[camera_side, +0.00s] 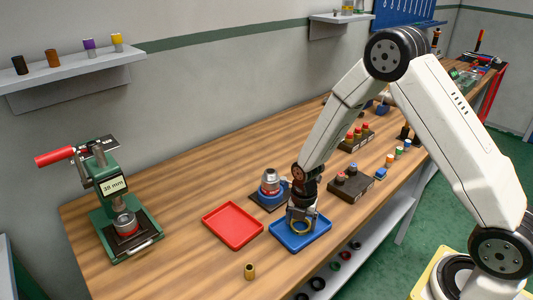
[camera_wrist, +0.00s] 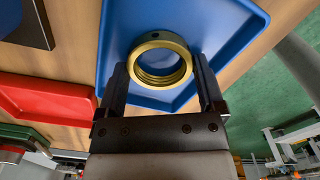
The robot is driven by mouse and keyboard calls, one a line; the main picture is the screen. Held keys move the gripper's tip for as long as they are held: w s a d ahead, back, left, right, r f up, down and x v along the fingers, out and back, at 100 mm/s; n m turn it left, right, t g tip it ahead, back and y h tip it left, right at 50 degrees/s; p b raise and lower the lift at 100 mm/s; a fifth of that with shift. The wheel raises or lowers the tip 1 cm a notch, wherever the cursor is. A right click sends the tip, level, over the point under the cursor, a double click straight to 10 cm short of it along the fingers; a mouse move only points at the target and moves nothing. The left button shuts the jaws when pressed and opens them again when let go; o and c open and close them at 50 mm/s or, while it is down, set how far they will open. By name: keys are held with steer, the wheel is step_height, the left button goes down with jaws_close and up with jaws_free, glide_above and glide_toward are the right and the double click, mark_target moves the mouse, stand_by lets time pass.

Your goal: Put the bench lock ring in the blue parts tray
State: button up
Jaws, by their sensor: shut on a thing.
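The lock ring (camera_wrist: 159,43) is a brass-coloured threaded ring with a small dark hole in its rim. In the wrist view my gripper (camera_wrist: 160,75) is shut on it, with one dark finger at each side. The blue parts tray (camera_wrist: 233,25) fills the background behind the ring. In the side view my gripper (camera_side: 301,222) is over the blue tray (camera_side: 288,243), and the ring shows low between the fingers. The ring is inside the tray's outline, but I cannot tell whether it touches the tray floor.
A red tray (camera_side: 233,225) lies left of the blue one. A dark-based fixture with a metal cylinder (camera_side: 270,184) stands just behind. A green press (camera_side: 120,215) is at the far left. A small brass piece (camera_side: 249,271) stands near the front edge. A dark block (camera_side: 351,186) is to the right.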

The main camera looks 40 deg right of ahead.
mark_target(306, 230)
steer(key=shift+f, duration=0.15)
steer(key=o, duration=1.1)
steer(key=shift+o, duration=0.2)
step_height(306, 230, up, 12)
steer(key=shift+r, duration=0.2)
steer(key=shift+s, duration=0.1)
stand_by(0.4)
steer(key=s+a+r+m+t, duration=0.2)
steer(key=s+m, duration=0.9)
steer(key=m, duration=1.2)
steer(key=shift+s+r+t, duration=0.25)
steer(key=shift+r+t, duration=0.05)
